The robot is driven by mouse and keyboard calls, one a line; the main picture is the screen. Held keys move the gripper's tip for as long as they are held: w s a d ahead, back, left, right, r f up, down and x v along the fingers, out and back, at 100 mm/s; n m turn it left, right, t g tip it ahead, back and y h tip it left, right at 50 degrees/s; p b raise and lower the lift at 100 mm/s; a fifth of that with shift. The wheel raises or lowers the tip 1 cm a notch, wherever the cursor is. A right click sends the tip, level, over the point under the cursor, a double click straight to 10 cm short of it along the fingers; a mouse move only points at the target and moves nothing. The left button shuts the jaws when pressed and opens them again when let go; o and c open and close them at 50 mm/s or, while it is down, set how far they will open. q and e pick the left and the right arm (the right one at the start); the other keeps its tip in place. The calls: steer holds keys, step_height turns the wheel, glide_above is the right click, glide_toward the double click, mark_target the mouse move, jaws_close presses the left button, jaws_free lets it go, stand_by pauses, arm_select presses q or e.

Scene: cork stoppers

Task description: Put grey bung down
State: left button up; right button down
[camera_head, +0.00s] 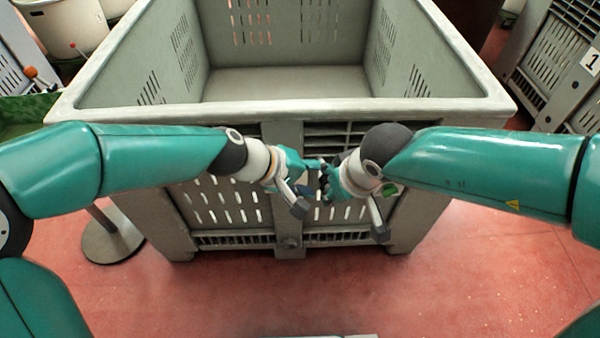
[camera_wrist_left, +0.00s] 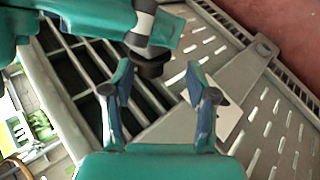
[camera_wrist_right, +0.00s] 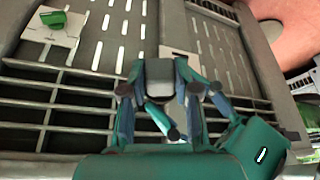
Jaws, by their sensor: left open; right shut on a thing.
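A grey bung (camera_wrist_right: 160,76) shows in the right wrist view, pale with darker edges. My right gripper (camera_head: 328,184) is shut on it, in front of the big grey crate. My left gripper (camera_head: 314,166) is open, close beside the right one. In the left wrist view, the left gripper's fingers (camera_wrist_left: 158,82) stand apart with slatted crate wall behind them. Part of the right arm crosses the top of that view. In the head view, the bung cannot be made out among the overlapping grippers.
The big grey crate (camera_head: 300,108) looks empty. A green piece (camera_wrist_right: 55,18) lies on a pale card (camera_wrist_right: 72,33) against the crate. A round grey stand base (camera_head: 112,240) is at the left. Red floor (camera_head: 330,295) is clear in front.

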arm_select(q)
steer(key=shift+x, duration=0.85)
steer(key=shift+a+f, duration=0.1)
jaws_close()
arm_select(e)
steer(key=c, duration=0.9)
jaws_free()
steer(key=shift+w+r, duration=0.1)
steer(key=shift+c, duration=0.2)
steer(key=shift+o, duration=0.9)
